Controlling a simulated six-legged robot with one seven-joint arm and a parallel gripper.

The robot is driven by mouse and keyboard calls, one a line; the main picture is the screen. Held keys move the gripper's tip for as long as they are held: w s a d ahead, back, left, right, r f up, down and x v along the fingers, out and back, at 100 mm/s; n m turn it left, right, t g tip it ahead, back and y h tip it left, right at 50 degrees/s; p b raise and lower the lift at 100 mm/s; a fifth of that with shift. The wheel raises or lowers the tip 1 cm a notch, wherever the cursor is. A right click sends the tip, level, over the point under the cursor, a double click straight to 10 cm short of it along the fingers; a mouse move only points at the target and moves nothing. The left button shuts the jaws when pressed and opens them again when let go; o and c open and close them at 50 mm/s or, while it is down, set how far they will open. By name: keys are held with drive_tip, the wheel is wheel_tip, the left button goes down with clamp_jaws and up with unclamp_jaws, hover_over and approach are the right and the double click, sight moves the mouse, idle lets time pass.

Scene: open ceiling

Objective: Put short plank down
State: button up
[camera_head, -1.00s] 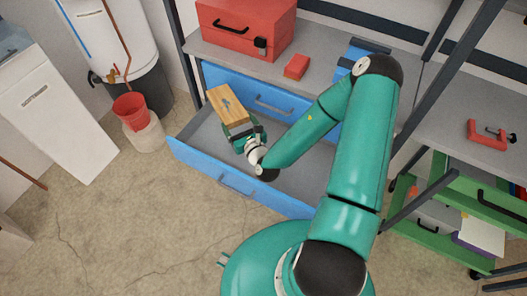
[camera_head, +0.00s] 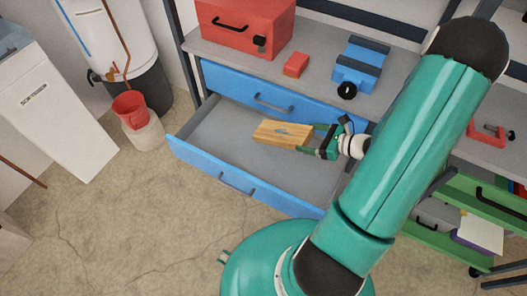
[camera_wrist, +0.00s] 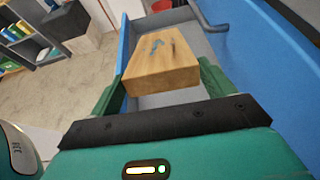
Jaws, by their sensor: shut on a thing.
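The drawer's far right part is hidden behind my arm.
A closed blue drawer (camera_head: 262,100) is just above the open one. On the grey workbench top (camera_head: 222,55) are a red toolbox (camera_head: 245,27), a small red box (camera_head: 296,64) and a blue vise (camera_head: 358,64). A red bucket (camera_head: 130,108) stands at left. The drawer's left part is clear.

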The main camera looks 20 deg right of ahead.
drive_tip(key=s+d, duration=0.3)
drive_tip(key=s, duration=0.2)
wheel_tip(320, 180, down, 17)
drive_tip(key=shift+g, duration=0.4)
drive_tip(key=shift+s+f, duration=0.1)
idle(0.4)
drive_tip(key=o, duration=1.1)
drive_tip(key=v, duration=1.2)
